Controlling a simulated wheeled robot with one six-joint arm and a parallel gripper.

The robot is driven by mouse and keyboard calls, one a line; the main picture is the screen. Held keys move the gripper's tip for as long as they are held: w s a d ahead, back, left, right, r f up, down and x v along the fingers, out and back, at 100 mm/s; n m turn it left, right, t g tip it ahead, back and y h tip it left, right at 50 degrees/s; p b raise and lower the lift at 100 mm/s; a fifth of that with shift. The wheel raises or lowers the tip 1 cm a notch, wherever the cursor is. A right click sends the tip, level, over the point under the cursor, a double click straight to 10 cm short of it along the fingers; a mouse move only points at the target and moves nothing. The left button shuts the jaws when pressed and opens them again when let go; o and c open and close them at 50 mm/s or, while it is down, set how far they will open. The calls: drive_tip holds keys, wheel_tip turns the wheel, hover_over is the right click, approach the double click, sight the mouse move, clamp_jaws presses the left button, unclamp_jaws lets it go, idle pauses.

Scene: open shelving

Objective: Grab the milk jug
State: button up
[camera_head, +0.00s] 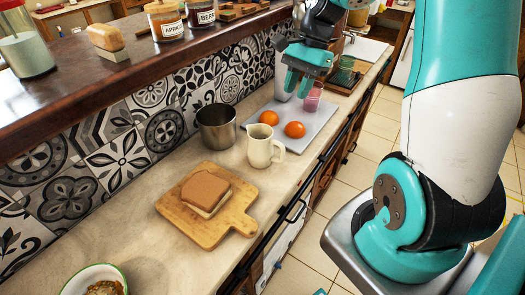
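The milk jug (260,148) is a small cream-white pitcher with a handle on its right side. It stands upright on the counter, in front of the tray and behind the cutting board. My gripper (298,92) has teal fingers pointing down, with a narrow gap between them and nothing visible held. It is above the far part of the tray, beyond the jug and apart from it.
A metal pot (216,128) stands close to the jug's left. Two oranges (294,129) lie on a grey tray (314,133), with a pink glass (313,101) behind. A cutting board (241,216) holds bread (206,190). A bowl (88,283) is at the lower left. A raised wooden ledge (150,68) runs along the left.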

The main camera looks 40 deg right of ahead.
wheel_tip(320, 180, down, 2)
drive_tip(key=d+m, duration=0.1)
drive_tip(key=d, duration=0.1)
drive_tip(key=p, duration=0.1)
hover_over(282, 150)
drive_tip(key=d, duration=0.2)
wheel_tip(282, 150, down, 10)
drive_tip(key=r, duration=0.1)
drive_tip(key=shift+w+d+p+x, duration=0.15)
drive_tip(key=shift+p+x, duration=0.15)
drive_tip(key=shift+x, duration=0.75)
drive_tip(key=shift+w+d+p+x, duration=0.15)
drive_tip(key=shift+p+x, duration=0.15)
drive_tip(key=shift+x, duration=0.75)
drive_tip(key=shift+d+p+x, duration=0.15)
drive_tip(key=shift+p+x, duration=0.15)
drive_tip(key=shift+x, duration=0.75)
drive_tip(key=shift+f, duration=0.15)
clamp_jaws()
